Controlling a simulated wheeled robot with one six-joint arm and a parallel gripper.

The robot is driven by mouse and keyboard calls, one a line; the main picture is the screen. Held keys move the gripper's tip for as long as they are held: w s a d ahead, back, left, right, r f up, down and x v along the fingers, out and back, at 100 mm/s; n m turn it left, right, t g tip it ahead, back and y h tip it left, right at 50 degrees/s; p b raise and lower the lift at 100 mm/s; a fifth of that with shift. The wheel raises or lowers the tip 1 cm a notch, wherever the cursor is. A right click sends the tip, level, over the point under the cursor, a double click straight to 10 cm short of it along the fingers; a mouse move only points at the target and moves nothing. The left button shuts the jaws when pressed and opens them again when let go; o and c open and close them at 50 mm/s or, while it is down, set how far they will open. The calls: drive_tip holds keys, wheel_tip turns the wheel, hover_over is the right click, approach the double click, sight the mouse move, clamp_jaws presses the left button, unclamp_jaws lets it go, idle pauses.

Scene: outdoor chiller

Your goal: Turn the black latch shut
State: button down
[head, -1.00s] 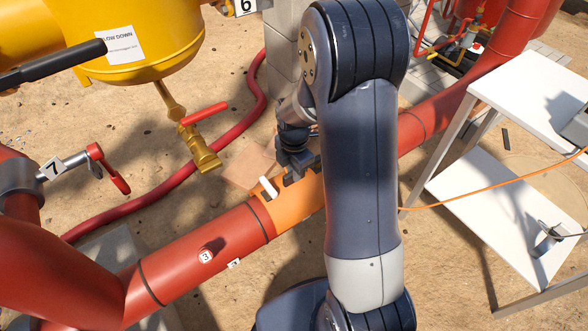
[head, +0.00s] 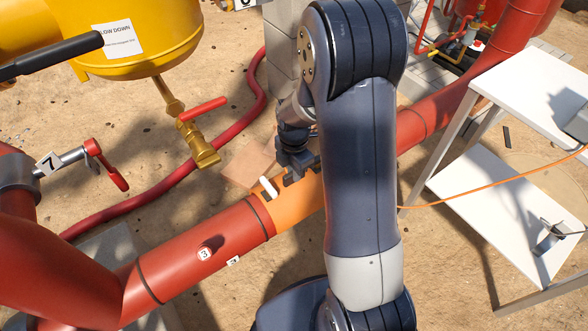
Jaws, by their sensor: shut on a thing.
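The orange pipe section (head: 292,208) sits in the red pipe that runs across the view, partly behind my arm. My gripper (head: 291,180) is down at the top of this orange section and is shut. The black latch is small and mostly covered by my gripper there, so its angle cannot be told. A short white piece (head: 269,187) sticks up from the orange section just left of my gripper, beside a dark slot.
A yellow tank (head: 150,45) with a brass valve (head: 198,145) and red lever is at upper left. A red hose (head: 150,200) lies on the sand. A white table (head: 520,200) stands at right with an orange cable (head: 470,198). A red crank (head: 105,165) is at left.

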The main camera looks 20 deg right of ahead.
drive_tip(key=shift+f, duration=0.3)
drive_tip(key=shift+r, duration=0.1)
drive_tip(key=c, duration=0.8)
unclamp_jaws()
drive_tip(key=shift+c, duration=0.2)
wheel_tip(320, 180, up, 7)
drive_tip(key=p, duration=0.5)
